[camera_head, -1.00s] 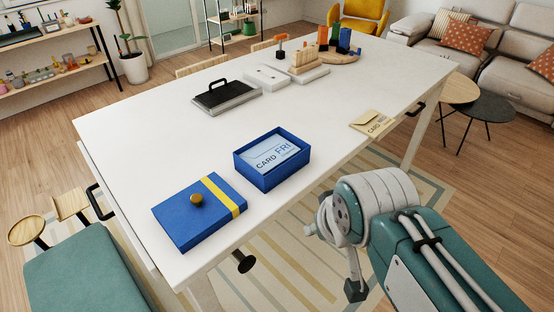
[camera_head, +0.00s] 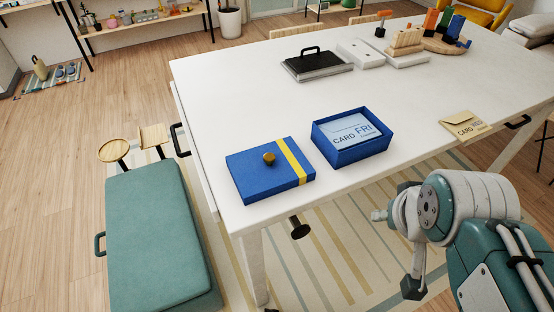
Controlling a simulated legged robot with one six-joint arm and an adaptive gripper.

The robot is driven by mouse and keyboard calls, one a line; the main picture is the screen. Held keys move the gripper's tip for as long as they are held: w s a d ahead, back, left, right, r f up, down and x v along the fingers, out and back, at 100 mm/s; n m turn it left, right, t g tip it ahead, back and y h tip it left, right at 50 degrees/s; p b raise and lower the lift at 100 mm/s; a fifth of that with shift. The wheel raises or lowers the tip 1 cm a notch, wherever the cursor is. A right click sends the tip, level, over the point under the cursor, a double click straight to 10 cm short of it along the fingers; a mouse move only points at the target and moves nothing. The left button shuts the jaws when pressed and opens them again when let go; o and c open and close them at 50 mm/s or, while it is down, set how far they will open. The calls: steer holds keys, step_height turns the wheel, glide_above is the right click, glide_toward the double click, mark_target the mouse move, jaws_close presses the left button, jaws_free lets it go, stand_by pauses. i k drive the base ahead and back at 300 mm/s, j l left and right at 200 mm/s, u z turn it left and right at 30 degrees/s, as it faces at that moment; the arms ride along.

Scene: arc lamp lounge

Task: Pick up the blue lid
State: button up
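The blue lid (camera_head: 252,184) lies flat on the white table near its front left corner. It has a yellow stripe across its right part and a round gold knob (camera_head: 269,158) on top. An open blue box (camera_head: 362,155) stands to its right, apart from it, with a pale blue card marked "CARD FRI" inside. My arm comes in from the lower right. The dark end hanging below its joint looks like part of my gripper (camera_head: 412,287). It is off the table's front edge, lower right of the lid and away from it. Its fingers cannot be made out.
The white table (camera_head: 235,95) is clear behind the lid. A black-handled case (camera_head: 318,66), white boxes and wooden blocks stand farther back. A cream card (camera_head: 464,125) lies at the right edge. A teal bench (camera_head: 150,235) and small wooden stools stand left of the table.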

mark_target(259, 172)
steer(key=i+u, duration=0.1)
steer(key=u, duration=0.25)
steer(key=i+u, duration=0.1)
steer(key=u, duration=0.2)
steer(key=i+l+u, duration=0.1)
steer(key=u, duration=0.25)
